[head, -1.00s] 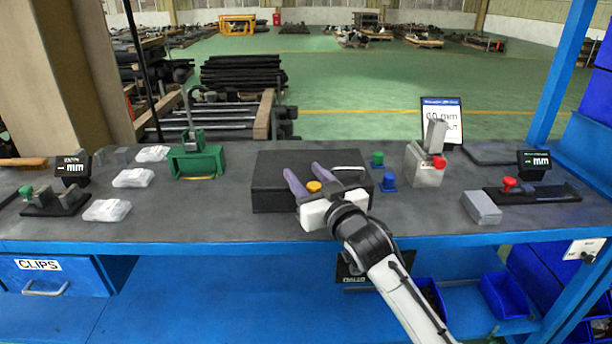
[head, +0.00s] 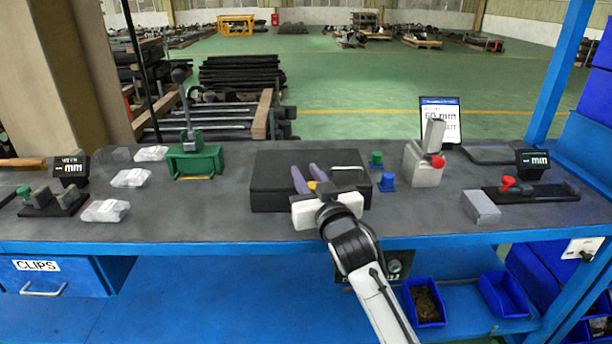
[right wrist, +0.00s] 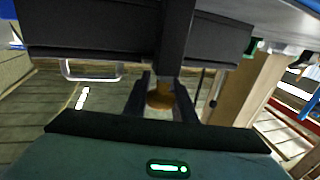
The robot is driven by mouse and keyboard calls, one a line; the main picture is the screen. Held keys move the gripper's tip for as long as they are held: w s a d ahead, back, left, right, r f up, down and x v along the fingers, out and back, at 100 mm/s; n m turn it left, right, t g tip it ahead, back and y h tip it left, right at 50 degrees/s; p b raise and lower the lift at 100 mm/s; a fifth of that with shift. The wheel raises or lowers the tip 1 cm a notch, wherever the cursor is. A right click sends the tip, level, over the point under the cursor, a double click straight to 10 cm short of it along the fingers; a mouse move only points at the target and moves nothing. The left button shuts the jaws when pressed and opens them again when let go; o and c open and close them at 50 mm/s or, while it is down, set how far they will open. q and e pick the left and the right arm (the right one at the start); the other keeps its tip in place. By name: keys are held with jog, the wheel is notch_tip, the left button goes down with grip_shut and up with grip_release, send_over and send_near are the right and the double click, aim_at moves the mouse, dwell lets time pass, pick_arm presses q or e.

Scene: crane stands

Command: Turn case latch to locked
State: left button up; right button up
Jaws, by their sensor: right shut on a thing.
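The black case (head: 270,178) lies on the middle of the bench. Its yellow latch knob (head: 312,185) is at the front and is partly hidden by my gripper. My right gripper (head: 307,172) reaches in from the front with its purple fingers pointing at the case. It is shut on the latch knob; in the right wrist view the amber knob (right wrist: 160,95) sits between the two dark fingers, below the dark case body (right wrist: 90,30). The exact latch angle cannot be told. My left gripper is not in view.
A green fixture (head: 195,162) stands left of the case. Green (head: 376,160) and blue (head: 388,182) knobbed pieces and a grey block with a red knob (head: 425,165) stand to the right. White packets (head: 130,178) lie at the left. Bench is clear between them.

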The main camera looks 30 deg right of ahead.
jog(key=o, duration=1)
jog(key=shift+o, duration=0.2)
jog(key=shift+s, duration=0.1)
jog(key=v, duration=1)
jog(key=shift+b, duration=0.35)
jog(key=shift+s, duration=0.1)
